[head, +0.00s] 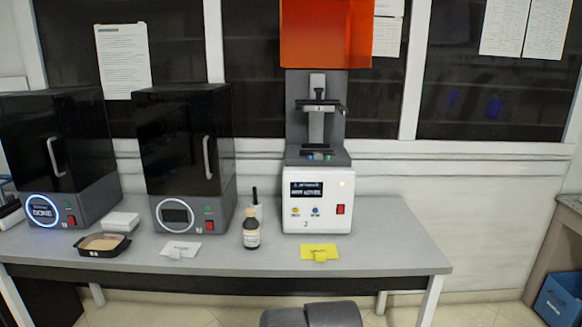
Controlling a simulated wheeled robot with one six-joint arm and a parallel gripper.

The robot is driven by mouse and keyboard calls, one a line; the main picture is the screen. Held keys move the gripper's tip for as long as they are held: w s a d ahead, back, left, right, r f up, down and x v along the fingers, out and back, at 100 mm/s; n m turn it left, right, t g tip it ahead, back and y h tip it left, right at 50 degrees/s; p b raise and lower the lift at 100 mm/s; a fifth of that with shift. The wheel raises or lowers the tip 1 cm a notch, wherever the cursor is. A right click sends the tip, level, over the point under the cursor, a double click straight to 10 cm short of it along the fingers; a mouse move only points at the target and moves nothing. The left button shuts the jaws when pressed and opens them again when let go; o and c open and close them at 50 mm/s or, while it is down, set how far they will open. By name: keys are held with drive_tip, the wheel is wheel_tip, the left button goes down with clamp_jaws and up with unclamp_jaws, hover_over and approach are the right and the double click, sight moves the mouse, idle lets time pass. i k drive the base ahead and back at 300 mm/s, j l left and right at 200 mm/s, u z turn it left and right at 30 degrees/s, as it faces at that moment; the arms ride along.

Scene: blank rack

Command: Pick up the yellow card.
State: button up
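The yellow card (319,252) lies flat near the front edge of the grey bench, in front of the white machine with the orange hood. A small yellow piece stands up at its front. Nothing covers the card. A dark grey rounded part at the bottom middle of the head view appears to be mine. My gripper's fingers do not show in this view.
The white machine (317,213) stands right behind the card. A brown bottle (251,232) and a white card (180,249) are to its left. A black tray (102,252) is farther left. The bench (400,252) is clear to the right.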

sight(319, 249)
drive_tip(key=l+z, duration=0.1)
drive_tip(key=i+j+z, duration=0.15)
drive_tip(key=i+j, duration=0.15)
drive_tip(key=i+j+z, duration=0.1)
drive_tip(key=i+j, duration=0.15)
drive_tip(key=j, duration=0.15)
drive_tip(key=i+j+z, duration=0.15)
drive_tip(key=j, duration=0.25)
drive_tip(key=i+j+z, duration=0.1)
drive_tip(key=i+j, duration=0.25)
drive_tip(key=i+j+z, duration=0.15)
drive_tip(key=j, duration=0.35)
drive_tip(key=i+l, duration=0.05)
